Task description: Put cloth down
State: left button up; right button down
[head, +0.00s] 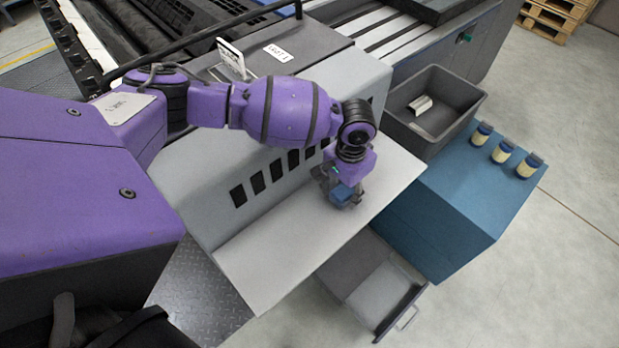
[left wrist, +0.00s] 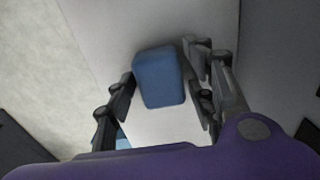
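The cloth is a small blue, folded, block-like piece (left wrist: 158,80); in the head view it shows at the tip of my left gripper (head: 343,194). My left gripper points down low over the pale grey shelf (head: 290,240) on the front of the machine. I cannot tell whether the cloth's underside touches the shelf. My right gripper is not in view.
An open drawer (head: 385,295) sticks out below the shelf. The shelf's left part is clear.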

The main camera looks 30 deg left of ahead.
aim_at(344, 191)
pick_arm(q)
jog(key=shift+w+r, duration=0.1)
jog(key=shift+r, duration=0.05)
jog(key=shift+r, duration=0.3)
notch_tip(344, 191, up, 12)
jog(key=p, duration=0.1)
jog(key=shift+f, duration=0.2)
dwell(0.4)
